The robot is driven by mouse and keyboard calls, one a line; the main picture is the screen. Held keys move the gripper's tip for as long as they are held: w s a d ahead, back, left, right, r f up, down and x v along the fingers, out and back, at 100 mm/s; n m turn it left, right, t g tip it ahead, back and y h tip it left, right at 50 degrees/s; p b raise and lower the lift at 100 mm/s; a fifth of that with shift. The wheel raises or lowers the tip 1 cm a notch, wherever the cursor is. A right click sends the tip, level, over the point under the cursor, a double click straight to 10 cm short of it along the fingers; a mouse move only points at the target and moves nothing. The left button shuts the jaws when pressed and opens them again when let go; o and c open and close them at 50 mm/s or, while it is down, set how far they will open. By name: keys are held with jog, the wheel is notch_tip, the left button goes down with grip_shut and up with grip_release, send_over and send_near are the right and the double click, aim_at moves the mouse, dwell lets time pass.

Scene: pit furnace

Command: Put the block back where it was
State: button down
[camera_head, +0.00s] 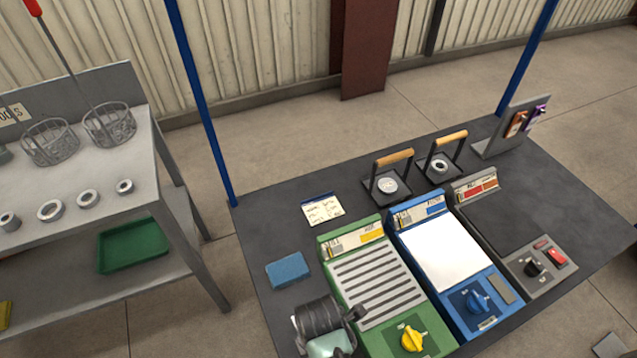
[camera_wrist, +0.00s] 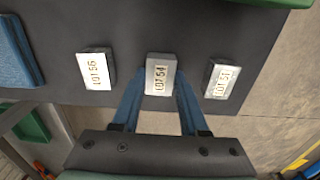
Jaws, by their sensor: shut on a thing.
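Three small grey blocks with white labels show in a row in the wrist view. The middle block (camera_wrist: 160,76) reads LOT 54. The left block (camera_wrist: 96,70) seems to read LOT 56 and the right block (camera_wrist: 221,79) LOT 51. My gripper (camera_wrist: 157,90) is shut on the middle block, with one blue finger on each side. I cannot tell whether this block touches the table or hangs just above it. In the head view my gripper is at the lower left edge of the dark table (camera_head: 275,220), and my wrist hides most of the blocks.
A blue pad (camera_head: 288,270) lies beyond my wrist. Green (camera_head: 370,280), blue (camera_head: 445,255) and grey units stand to the right. A note card (camera_head: 322,208) lies behind. A steel bench (camera_head: 110,180) with wire baskets and rings stands left across a floor gap.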

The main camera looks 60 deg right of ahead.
jog(key=shift+c, duration=2.2)
grip_release()
jog(key=shift+f, duration=0.1)
notch_tip(320, 180, up, 12)
jog(key=p, duration=0.1)
jog(key=shift+r+p, duration=0.2)
jog(key=shift+p, duration=0.15)
